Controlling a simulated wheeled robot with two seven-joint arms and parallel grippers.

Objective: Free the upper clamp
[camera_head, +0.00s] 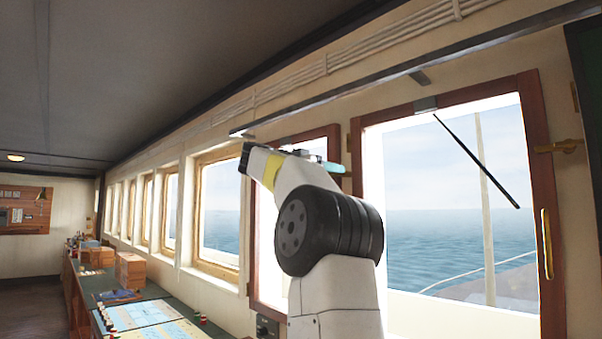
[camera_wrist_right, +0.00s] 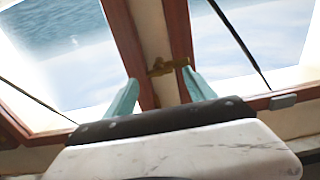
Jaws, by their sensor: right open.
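A brass clamp (camera_wrist_right: 168,66) bridges the strip between two red-brown wooden window frames in the right wrist view. My right gripper (camera_wrist_right: 161,86) is open, its two teal fingers on either side of the line to the clamp. I cannot tell whether they touch it. In the head view my right gripper (camera_head: 334,167) reaches the strip between the two near windows, largely hidden behind its own wrist; that clamp is mostly hidden there. Another brass clamp (camera_head: 558,146) is on the right side of the right window frame (camera_head: 537,190). My left gripper is out of view.
A long dark rail (camera_head: 410,68) runs above the windows. A wiper (camera_head: 475,160) crosses the right window, and a brass handle (camera_head: 547,243) is on its frame. A chart counter (camera_head: 150,315) with boxes and small items lies at the lower left.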

